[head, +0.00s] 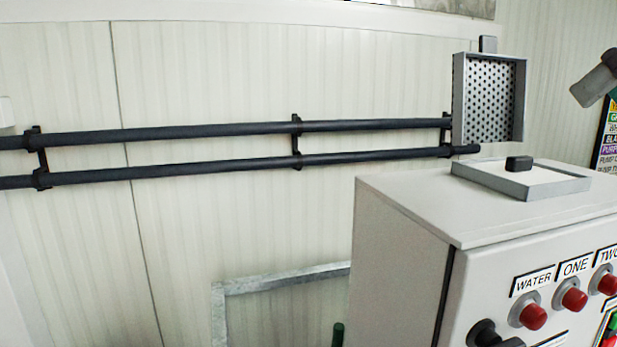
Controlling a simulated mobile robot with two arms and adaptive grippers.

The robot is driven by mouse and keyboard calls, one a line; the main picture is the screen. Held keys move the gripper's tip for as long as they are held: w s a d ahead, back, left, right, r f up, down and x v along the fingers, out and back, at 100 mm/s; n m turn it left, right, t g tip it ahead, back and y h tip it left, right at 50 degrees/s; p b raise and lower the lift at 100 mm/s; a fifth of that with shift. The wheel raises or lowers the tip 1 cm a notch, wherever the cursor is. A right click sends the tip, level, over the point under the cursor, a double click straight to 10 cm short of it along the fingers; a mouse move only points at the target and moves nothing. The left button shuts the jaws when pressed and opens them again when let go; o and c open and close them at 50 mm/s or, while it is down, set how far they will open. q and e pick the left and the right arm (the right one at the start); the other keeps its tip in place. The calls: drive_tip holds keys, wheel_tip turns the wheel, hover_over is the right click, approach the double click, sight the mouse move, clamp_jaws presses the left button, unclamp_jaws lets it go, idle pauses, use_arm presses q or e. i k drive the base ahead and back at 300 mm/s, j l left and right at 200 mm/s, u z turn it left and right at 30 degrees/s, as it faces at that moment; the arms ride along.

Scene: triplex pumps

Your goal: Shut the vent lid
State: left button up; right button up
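A perforated panel in a grey frame (490,98) stands upright above the back of the grey cabinet, with a small black block (488,44) at its top edge. It looks like the vent lid in a raised position. Below it, a shallow grey-rimmed square frame (545,187) lies flat on the cabinet top, with a pale inside and a black block (519,163) at its edge. I cannot tell how the panel and frame are joined.
The grey cabinet (400,265) has red buttons (533,316) and a black knob (487,332) on its front. Two dark pipes (210,132) run along the pale wall. A grey cylindrical part (594,86) enters at the right edge; I cannot tell what it is.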

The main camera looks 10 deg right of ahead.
sight(488, 89)
drive_tip(key=k+l, duration=0.15)
drive_tip(key=k, duration=0.85)
